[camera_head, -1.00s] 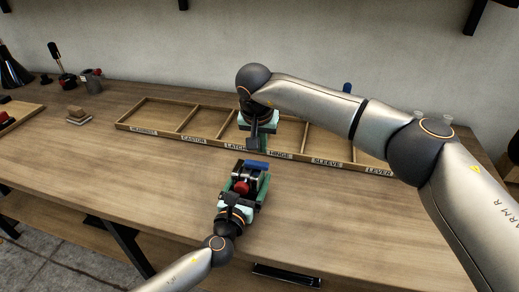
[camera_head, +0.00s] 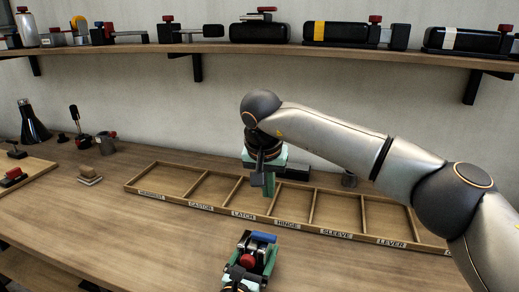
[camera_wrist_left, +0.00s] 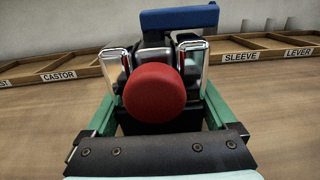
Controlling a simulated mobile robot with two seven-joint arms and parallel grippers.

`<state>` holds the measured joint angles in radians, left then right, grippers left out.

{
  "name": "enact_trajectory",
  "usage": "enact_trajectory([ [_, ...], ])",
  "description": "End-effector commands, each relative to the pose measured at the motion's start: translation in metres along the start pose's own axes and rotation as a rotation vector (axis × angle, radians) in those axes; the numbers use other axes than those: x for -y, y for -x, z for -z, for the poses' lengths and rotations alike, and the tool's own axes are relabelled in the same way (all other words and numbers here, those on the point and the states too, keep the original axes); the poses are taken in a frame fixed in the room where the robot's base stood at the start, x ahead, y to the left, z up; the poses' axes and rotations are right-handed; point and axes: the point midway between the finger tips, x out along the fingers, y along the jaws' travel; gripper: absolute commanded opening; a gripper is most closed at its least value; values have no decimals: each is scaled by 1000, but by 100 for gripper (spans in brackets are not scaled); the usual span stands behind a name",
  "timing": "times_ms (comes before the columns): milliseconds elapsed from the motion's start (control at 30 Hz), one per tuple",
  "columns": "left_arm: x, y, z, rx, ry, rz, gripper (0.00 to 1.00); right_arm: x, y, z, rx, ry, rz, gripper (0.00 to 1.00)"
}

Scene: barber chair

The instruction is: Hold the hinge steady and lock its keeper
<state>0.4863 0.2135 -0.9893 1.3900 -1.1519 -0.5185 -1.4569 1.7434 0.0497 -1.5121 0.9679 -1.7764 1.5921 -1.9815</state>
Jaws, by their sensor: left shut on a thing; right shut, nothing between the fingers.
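The hinge (camera_head: 249,257) is a dark and chrome piece with a red knob and a blue bar at its far end. My left gripper (camera_head: 252,265) is shut on it, at the bottom of the head view. In the left wrist view the red knob (camera_wrist_left: 154,92) faces the camera, with chrome parts at both sides and the blue bar (camera_wrist_left: 180,18) behind. Green fingers flank the hinge. I cannot tell which part is the keeper. My right gripper (camera_head: 269,188) is shut and empty, pointing down over the tray, beyond and above the hinge and apart from it.
A shelf (camera_head: 130,48) with several dark devices runs along the wall. A dark bottle (camera_head: 33,124) and small parts stand at left.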

Motion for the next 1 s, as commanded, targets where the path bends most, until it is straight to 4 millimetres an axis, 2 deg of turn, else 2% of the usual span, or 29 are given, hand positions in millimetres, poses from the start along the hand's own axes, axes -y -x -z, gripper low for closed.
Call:
enact_trajectory([
  [67, 0, 0, 1, -2, 0, 0, 0, 0, 0, 0, 0, 0, 0, 0],
  [100, 0, 0, 1, -2, 0, 0, 94, 0, 0, 0, 0, 0, 0, 0],
  [133, 0, 0, 1, -2, 0, 0, 98, 0, 0, 0, 0, 0, 0, 0],
  [433, 0, 1, 1, -1, 0, 0, 100, 0, 0, 0, -1, 0, 0, 0],
  [567, 0, 10, 2, -2, 1, 0, 100, 0, 0, 0, 0, 0, 0, 0],
  [667, 0, 24, 2, -2, 1, 1, 100, 0, 0, 0, -1, 0, 0, 0],
  [1000, 0, 89, 2, -4, 1, 1, 100, 0, 0, 0, -1, 0, 0, 0],
])
